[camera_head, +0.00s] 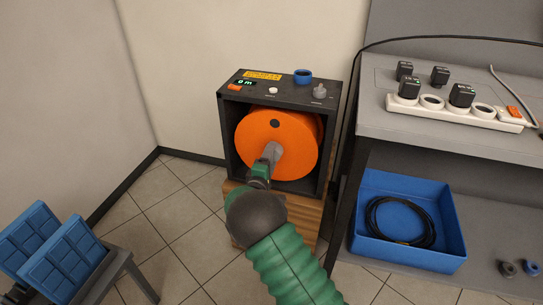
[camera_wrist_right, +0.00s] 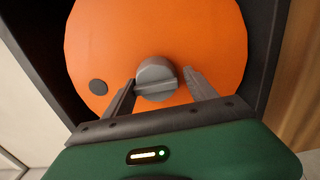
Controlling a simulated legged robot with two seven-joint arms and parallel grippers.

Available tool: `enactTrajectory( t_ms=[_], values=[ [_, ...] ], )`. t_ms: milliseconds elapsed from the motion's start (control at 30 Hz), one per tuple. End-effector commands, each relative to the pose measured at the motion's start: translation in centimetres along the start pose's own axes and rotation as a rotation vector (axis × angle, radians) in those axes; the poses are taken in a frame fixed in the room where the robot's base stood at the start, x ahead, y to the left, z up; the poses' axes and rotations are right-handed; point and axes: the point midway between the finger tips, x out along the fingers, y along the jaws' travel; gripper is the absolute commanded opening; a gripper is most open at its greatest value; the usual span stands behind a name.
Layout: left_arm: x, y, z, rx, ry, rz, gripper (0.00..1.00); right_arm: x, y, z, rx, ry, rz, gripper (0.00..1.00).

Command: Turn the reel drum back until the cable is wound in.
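The orange reel drum (camera_head: 290,130) sits in a black open-fronted housing (camera_head: 232,110) on a wooden block. It has a dark round spot on its face. In the wrist view the drum (camera_wrist_right: 210,40) fills the background, with a grey hub knob (camera_wrist_right: 155,75) at its middle. My right gripper (camera_head: 274,152) is in front of the drum's centre. In the wrist view its two fingers (camera_wrist_right: 160,78) are spread, one on each side of the knob, with gaps visible. A small green display (camera_head: 245,82) on the housing seems to read 0 m. My left gripper is not in view.
A grey bench (camera_head: 390,130) on the right bears a white power strip (camera_head: 450,111) with black plugs. A blue tray (camera_head: 375,250) below holds a coiled black cable (camera_head: 400,222). A blue ring (camera_head: 303,77) sits on the housing.

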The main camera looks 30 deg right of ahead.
Motion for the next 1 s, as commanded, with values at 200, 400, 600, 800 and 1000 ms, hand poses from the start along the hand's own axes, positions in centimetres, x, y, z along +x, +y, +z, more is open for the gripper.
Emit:
enactTrajectory(
  t_ms=[200,400,600,800,1000],
  values=[
    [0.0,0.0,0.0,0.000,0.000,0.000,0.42,0.1,0.2,0.1,0.003,-0.001,0.004,0.77],
    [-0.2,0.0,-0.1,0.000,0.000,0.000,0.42,-0.2,0.4,0.0,0.004,-0.001,0.006,0.77],
    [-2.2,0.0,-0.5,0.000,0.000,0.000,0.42,-3.7,0.8,0.0,0.000,0.002,0.004,0.77],
    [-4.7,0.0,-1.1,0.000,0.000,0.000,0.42,-9.7,0.8,-0.1,-0.001,0.003,0.003,0.77],
    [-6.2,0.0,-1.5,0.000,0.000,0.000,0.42,-14.7,0.4,-0.1,-0.001,0.002,0.003,0.77]
  ],
)
